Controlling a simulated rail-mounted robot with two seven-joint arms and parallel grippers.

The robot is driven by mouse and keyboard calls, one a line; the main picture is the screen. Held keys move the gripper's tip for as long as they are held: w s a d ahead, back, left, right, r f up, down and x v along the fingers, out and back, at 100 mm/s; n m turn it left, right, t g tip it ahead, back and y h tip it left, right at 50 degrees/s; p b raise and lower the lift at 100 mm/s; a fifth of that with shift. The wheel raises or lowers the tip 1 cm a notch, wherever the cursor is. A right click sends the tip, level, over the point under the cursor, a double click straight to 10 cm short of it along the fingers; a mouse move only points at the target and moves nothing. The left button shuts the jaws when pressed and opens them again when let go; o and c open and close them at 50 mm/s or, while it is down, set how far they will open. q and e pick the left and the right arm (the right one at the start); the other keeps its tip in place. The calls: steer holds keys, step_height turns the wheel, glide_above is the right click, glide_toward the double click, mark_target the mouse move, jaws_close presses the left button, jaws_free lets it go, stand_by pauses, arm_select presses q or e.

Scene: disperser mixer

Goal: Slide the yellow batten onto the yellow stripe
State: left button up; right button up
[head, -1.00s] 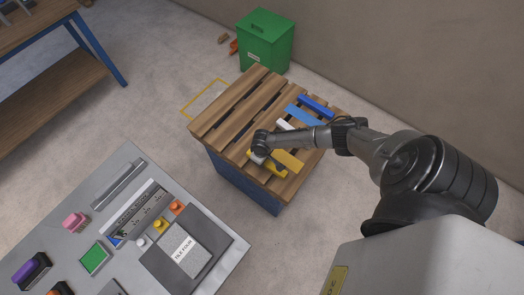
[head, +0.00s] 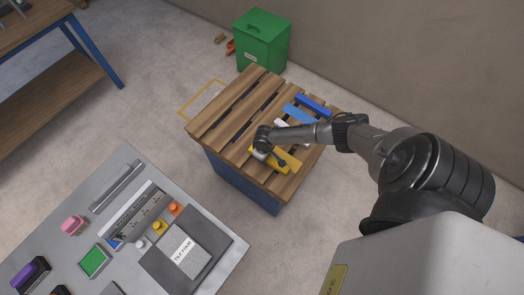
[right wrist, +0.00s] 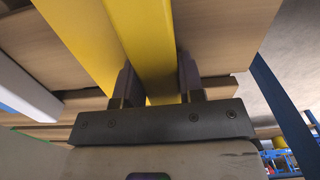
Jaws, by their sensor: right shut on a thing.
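The yellow batten (right wrist: 148,45) runs between the two fingers of my right gripper (right wrist: 157,82), which is shut on it. In the head view my right gripper (head: 262,150) is low over the slatted wooden top, and its wrist hides part of the batten. The flat yellow stripe (head: 290,159) lies across the slats close to the batten. In the right wrist view the stripe (right wrist: 78,35) shows just left of the batten, with a thin brownish line between them. I cannot tell whether the batten overlaps the stripe. My left gripper is out of view.
A blue stripe (head: 298,114), a blue batten (head: 313,106) and a white piece (head: 286,126) lie farther back on the pallet top (head: 235,115). A green bin (head: 262,42) stands behind. A grey table (head: 125,190) with several parts is at front left.

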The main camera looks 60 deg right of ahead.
steer(key=shift+s+d, duration=0.25)
steer(key=shift+d, duration=0.5)
steer(key=shift+s+d, duration=0.2)
steer(key=shift+d, duration=0.55)
steer(key=shift+s+d, duration=0.15)
steer(key=shift+d, duration=0.4)
steer(key=shift+s+d, duration=0.15)
steer(key=shift+d, duration=0.4)
steer(key=o, duration=1.1)
steer(key=shift+r+p, duration=2.05)
steer(key=shift+r, duration=4.9)
